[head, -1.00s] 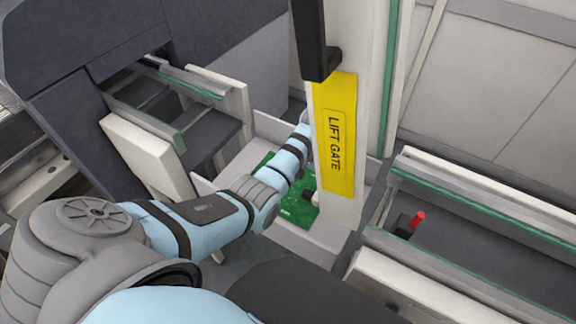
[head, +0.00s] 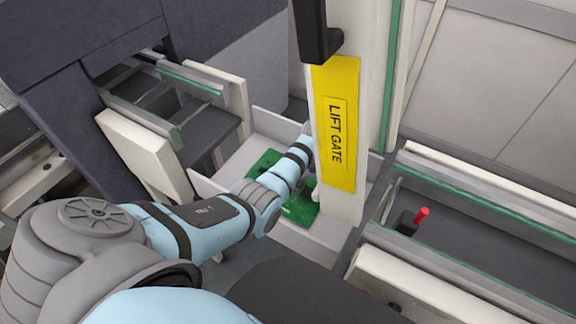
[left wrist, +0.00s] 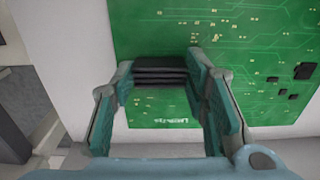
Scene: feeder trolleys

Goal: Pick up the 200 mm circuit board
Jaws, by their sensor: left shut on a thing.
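The green circuit board (head: 299,211) is in the white tray (head: 232,166), partly covered by my left arm and the lift gate post. In the left wrist view the board (left wrist: 240,60) fills much of the upper picture, with a black finned block (left wrist: 160,72) and small black chips on it. My left gripper (left wrist: 160,68) has its fingers on both sides of this block and is shut on it. I cannot tell whether the board touches the tray floor. My right gripper is not in view.
The lift gate post with its yellow plate (head: 335,127) stands upright close beside my left forearm. A feeder trolley (head: 150,105) with rails is at the left. Another railed track (head: 470,225) with a red-topped peg (head: 422,215) is at the right.

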